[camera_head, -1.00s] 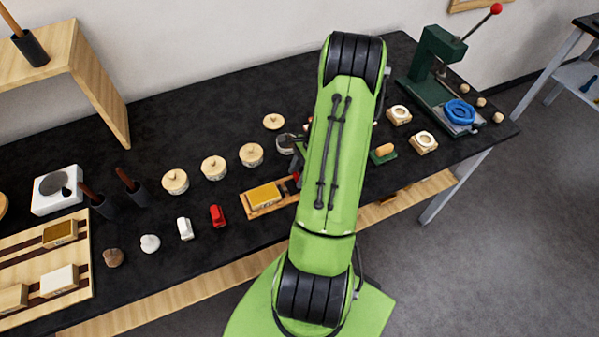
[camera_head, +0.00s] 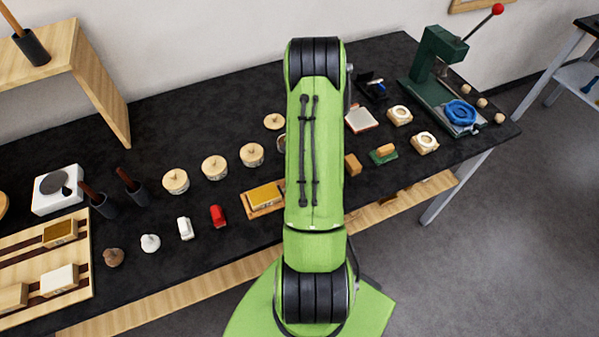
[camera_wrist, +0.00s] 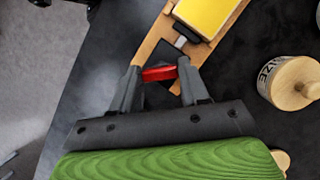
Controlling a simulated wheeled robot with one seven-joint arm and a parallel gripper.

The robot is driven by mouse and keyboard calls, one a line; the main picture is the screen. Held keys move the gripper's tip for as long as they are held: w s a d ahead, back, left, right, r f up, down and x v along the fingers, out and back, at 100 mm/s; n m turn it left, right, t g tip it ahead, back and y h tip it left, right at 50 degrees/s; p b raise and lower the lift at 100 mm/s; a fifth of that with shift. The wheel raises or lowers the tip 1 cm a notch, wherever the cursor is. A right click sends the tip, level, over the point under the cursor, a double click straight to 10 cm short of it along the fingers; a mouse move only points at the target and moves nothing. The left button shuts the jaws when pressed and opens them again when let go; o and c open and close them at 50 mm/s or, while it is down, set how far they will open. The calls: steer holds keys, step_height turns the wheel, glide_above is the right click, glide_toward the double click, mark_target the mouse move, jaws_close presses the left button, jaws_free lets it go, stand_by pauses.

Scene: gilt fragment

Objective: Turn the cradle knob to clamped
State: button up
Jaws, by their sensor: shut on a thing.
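The cradle is a wooden base (camera_head: 253,211) bearing a yellow block (camera_head: 264,194), left of my arm in the head view. In the wrist view the cradle (camera_wrist: 150,45) runs diagonally, with the yellow block (camera_wrist: 207,12) at the top. The red cradle knob (camera_wrist: 160,73) sits at its near end, by a dark block and a small metal rod. My gripper (camera_wrist: 161,76) is shut on the knob, one dark finger at each end of it. In the head view my arm hides the gripper and the knob. I cannot read any mark for the knob's position.
A round wooden-lidded jar (camera_wrist: 292,82) stands right of the gripper in the wrist view. A green press (camera_head: 436,80) stands at the far right.

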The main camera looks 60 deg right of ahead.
steer(key=n, duration=0.2)
steer(key=n+g, duration=0.1)
steer(key=n, duration=0.1)
steer(key=shift+w+n+g+h+b, duration=0.2)
steer(key=shift+n+g+h+b, duration=0.1)
steer(key=shift+h+b, duration=0.1)
steer(key=n+g+h, duration=0.1)
steer(key=n, duration=0.3)
steer(key=shift+a+b, duration=0.1)
steer(key=shift+b, duration=0.2)
steer(key=shift+n, duration=0.3)
steer(key=o, duration=1.1)
steer(key=shift+c, duration=0.2)
steer(key=p+v, duration=0.1)
steer(key=v, duration=1.4)
steer(key=shift+w+a+r+p, duration=0.15)
steer(key=shift+w+r+p, duration=0.15)
steer(key=shift+r+p, duration=0.1)
